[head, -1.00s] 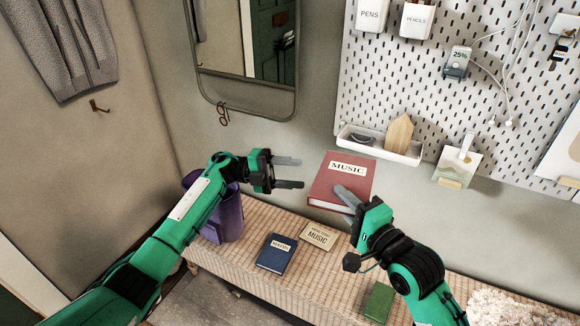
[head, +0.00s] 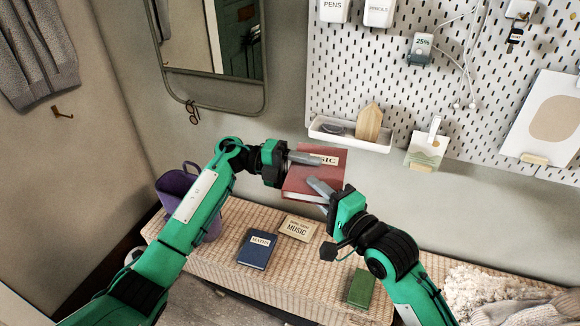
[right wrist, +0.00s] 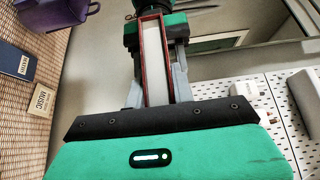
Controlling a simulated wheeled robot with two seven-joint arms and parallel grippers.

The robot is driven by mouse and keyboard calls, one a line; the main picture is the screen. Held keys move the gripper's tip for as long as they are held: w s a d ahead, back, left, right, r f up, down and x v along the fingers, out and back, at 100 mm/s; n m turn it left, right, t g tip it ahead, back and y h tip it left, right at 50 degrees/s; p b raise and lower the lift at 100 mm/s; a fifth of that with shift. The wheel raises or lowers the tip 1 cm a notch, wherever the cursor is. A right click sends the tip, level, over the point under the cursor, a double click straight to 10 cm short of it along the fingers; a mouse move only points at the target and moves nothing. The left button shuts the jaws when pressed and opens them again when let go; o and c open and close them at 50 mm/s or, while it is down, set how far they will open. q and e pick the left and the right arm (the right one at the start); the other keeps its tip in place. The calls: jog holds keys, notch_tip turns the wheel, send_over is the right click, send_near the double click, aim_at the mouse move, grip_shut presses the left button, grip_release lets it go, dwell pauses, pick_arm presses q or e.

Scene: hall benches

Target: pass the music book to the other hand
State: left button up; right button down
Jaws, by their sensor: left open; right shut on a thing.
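The red music book (head: 312,184) is held in the air above the bench, its label partly covered by a finger of my left gripper. My right gripper (head: 322,190) is shut on the book's near right side. In the right wrist view the book (right wrist: 154,62) stands edge-on between the two fingers, its white pages and red covers showing. My left gripper (head: 298,168) is open at the book's left side. One finger reaches over the cover; its other finger is hidden in the head view. The left gripper also shows beyond the book in the right wrist view (right wrist: 158,30).
On the woven bench (head: 215,258) lie a blue book (head: 256,250), a card reading MUSIC (head: 298,229) and a green book (head: 361,288). A purple bin (head: 176,190) stands behind my left arm. A white tray (head: 350,140) juts from the pegboard (head: 450,85) behind.

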pick_arm(q)
jog(key=shift+s+d, duration=0.15)
jog(key=shift+d, duration=0.35)
jog(key=c, duration=1)
grip_shut()
pick_arm(e)
jog(key=c, duration=1.1)
grip_release()
